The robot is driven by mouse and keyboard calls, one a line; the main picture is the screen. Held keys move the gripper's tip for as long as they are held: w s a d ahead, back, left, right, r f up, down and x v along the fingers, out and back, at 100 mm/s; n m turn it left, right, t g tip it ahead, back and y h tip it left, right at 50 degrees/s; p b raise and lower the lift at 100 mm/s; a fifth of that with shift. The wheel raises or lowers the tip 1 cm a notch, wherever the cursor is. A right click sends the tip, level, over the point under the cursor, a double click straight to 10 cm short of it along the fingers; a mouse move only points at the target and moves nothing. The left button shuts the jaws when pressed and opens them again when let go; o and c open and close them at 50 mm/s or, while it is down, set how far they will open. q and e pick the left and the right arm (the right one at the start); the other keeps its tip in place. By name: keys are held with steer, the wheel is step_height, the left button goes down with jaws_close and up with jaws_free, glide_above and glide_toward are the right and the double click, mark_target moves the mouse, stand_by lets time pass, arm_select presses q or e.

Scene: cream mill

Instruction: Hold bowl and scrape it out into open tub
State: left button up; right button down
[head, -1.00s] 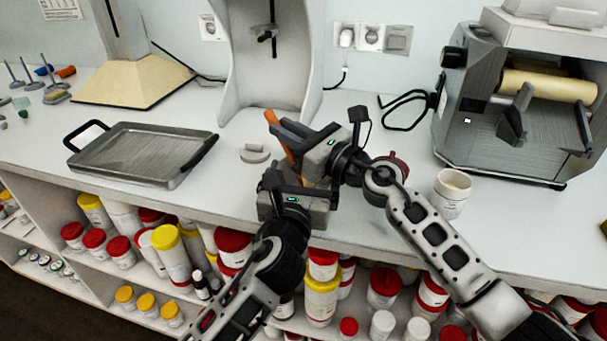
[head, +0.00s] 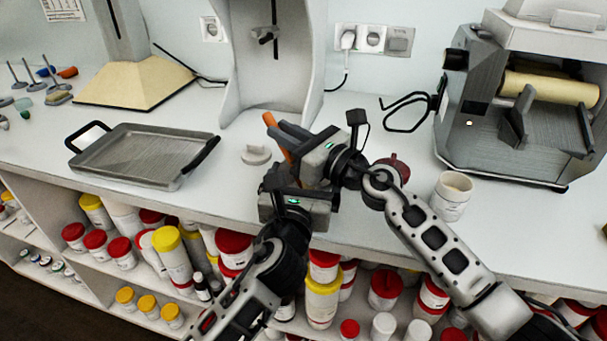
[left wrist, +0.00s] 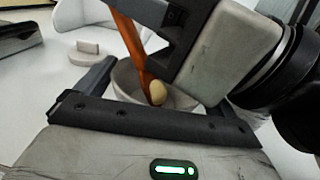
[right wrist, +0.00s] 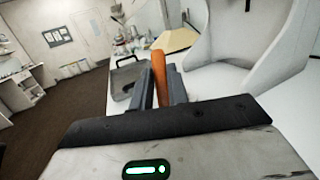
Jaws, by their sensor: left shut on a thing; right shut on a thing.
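My left gripper (left wrist: 165,105) is shut on a pale grey bowl (left wrist: 128,76), whose rim and inner wall show between its fingers in the left wrist view. My right gripper (head: 290,134) is shut on an orange-handled spatula (right wrist: 158,75). In the left wrist view, the spatula's cream-coloured tip (left wrist: 157,93) is at the bowl's opening; whether it touches the wall I cannot tell. In the head view the grippers are close together and hide most of the bowl. The open white tub (head: 451,197) stands upright on the counter, right of both grippers, with a pale inside.
A metal tray (head: 145,155) lies on the left of the counter (head: 235,190). A small white round piece (head: 256,154) lies behind the grippers. A grey roller mill (head: 520,120) stands at the right. A dark red item (head: 398,163) is partly hidden by my right arm.

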step_height(320, 180, up, 8)
stand_by(1.1)
arm_select(q)
steer(key=o, duration=0.7)
